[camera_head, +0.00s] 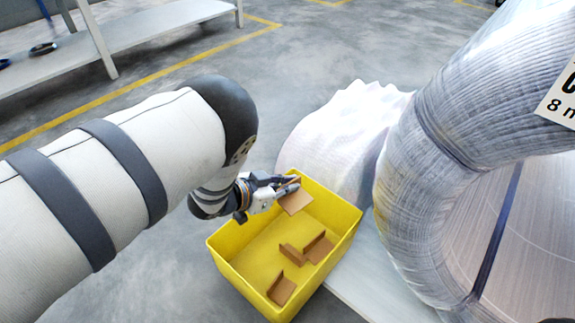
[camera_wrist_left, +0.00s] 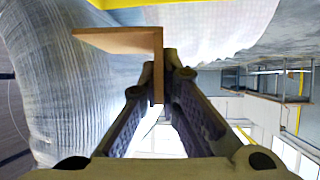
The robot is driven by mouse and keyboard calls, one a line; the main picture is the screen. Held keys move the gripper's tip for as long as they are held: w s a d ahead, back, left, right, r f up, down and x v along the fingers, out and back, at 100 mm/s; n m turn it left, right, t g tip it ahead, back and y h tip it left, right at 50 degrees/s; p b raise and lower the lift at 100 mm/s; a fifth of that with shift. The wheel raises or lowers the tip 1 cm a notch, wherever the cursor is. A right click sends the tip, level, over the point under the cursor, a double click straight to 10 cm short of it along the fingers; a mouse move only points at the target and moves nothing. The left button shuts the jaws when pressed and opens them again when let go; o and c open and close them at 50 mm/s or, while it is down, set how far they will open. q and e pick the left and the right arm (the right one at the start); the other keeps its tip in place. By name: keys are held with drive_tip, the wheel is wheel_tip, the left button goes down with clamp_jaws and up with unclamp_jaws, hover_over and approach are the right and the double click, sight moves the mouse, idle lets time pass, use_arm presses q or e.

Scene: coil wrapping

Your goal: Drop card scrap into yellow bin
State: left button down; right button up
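My left gripper (camera_head: 287,184) is shut on a brown, L-shaped card scrap (camera_head: 297,202) above the far part of the yellow bin (camera_head: 238,279). In the left wrist view the scrap (camera_wrist_left: 118,41) is pinched between the fingertips (camera_wrist_left: 160,84), with one flap standing out to the left. Several other brown card scraps (camera_head: 281,291) lie on the bin floor, towards its near and right side. I cannot see my right gripper.
A large coil (camera_head: 430,150) in clear wrap, with a white label (camera_head: 562,98), stands right of the bin. Crumpled white wrap (camera_head: 335,135) lies behind the bin. A grey bench (camera_head: 150,30) stands at the far left, beyond a yellow floor line. Grey floor is clear behind the arm.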

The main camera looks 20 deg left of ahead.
sight(288, 202)
use_arm(q)
drive_tip(key=shift+s+f, duration=0.15)
drive_tip(key=shift+f, duration=0.15)
drive_tip(key=shift+f+b, duration=0.3)
wheel_tip(288, 202, down, 5)
drive_tip(key=b, duration=0.3)
drive_tip(key=shift+f+b, duration=0.2)
drive_tip(key=shift+b, duration=0.2)
drive_tip(key=shift+r, duration=0.2)
use_arm(e)
drive_tip(key=s+f, duration=0.1)
drive_tip(key=f+g, duration=0.1)
drive_tip(key=f, duration=0.1)
drive_tip(key=shift+s+d, duration=0.1)
drive_tip(key=shift+s, duration=0.3)
use_arm(q)
drive_tip(key=c, duration=1.7)
unclamp_jaws()
drive_tip(key=v, duration=1.2)
drive_tip(key=shift+a, duration=0.1)
